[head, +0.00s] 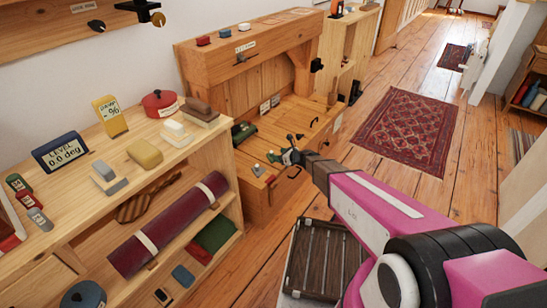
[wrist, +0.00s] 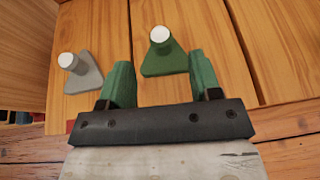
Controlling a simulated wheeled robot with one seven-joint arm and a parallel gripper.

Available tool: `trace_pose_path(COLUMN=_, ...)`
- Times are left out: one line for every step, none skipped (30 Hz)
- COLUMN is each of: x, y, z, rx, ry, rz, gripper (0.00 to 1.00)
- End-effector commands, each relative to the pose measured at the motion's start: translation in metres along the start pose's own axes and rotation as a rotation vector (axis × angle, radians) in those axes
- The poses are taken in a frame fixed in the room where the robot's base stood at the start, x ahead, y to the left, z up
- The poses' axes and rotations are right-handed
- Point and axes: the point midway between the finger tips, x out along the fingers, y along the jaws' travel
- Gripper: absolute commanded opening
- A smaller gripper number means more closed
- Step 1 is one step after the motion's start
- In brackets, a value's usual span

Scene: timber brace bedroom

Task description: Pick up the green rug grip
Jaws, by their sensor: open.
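The green rug grip (wrist: 165,62) has a triangular green base and a round white knob. In the wrist view it stands upright on a wooden surface, framed between and just beyond my fingertips. My gripper (wrist: 161,78) is open, with two green fingers on either side of the grip's lower part in the picture; I see no contact. A grey piece of the same shape (wrist: 83,75) stands to its left. In the head view my gripper (head: 288,157) hovers over the low wooden bench's front edge, beside small pieces too small to tell apart surely.
The bench (head: 290,116) has a raised back shelf and another green object (head: 243,131). A shelf unit (head: 85,158) at left holds blocks, a red pot and a rolled maroon rug (head: 170,225). A slatted crate (head: 325,258) stands below my arm.

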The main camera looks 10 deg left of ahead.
Motion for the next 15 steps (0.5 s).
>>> trace_pose_path(x=0.008, y=-0.001, z=0.000, rx=-0.001, ry=0.000, rz=0.001, gripper=0.58)
trace_pose_path(x=0.010, y=-0.001, z=0.000, rx=-0.001, ry=0.000, rz=0.000, gripper=0.58)
trace_pose_path(x=0.011, y=-0.001, z=0.000, rx=-0.001, ry=0.000, rz=0.000, gripper=0.58)
trace_pose_path(x=0.013, y=-0.001, z=0.000, rx=-0.001, ry=0.001, rz=-0.001, gripper=0.58)
trace_pose_path(x=0.014, y=-0.001, z=0.000, rx=-0.001, ry=0.000, rz=-0.001, gripper=0.58)
trace_pose_path(x=0.016, y=-0.001, z=0.001, rx=-0.001, ry=0.000, rz=-0.001, gripper=0.58)
trace_pose_path(x=0.018, y=-0.002, z=0.001, rx=-0.001, ry=0.000, rz=-0.001, gripper=0.58)
trace_pose_path(x=0.021, y=-0.002, z=0.001, rx=-0.002, ry=0.000, rz=-0.001, gripper=0.58)
trace_pose_path(x=0.026, y=-0.003, z=0.002, rx=-0.002, ry=0.000, rz=0.000, gripper=0.58)
trace_pose_path(x=0.030, y=-0.004, z=0.002, rx=-0.002, ry=0.000, rz=0.000, gripper=0.58)
trace_pose_path(x=0.035, y=-0.004, z=0.003, rx=-0.002, ry=0.000, rz=0.000, gripper=0.58)
trace_pose_path(x=0.041, y=-0.005, z=0.004, rx=-0.002, ry=0.000, rz=0.001, gripper=0.58)
trace_pose_path(x=0.046, y=-0.005, z=0.004, rx=-0.002, ry=0.000, rz=0.001, gripper=0.58)
trace_pose_path(x=0.050, y=-0.005, z=0.004, rx=-0.002, ry=0.000, rz=0.001, gripper=0.58)
trace_pose_path(x=0.055, y=-0.005, z=0.004, rx=-0.002, ry=0.000, rz=0.001, gripper=0.58)
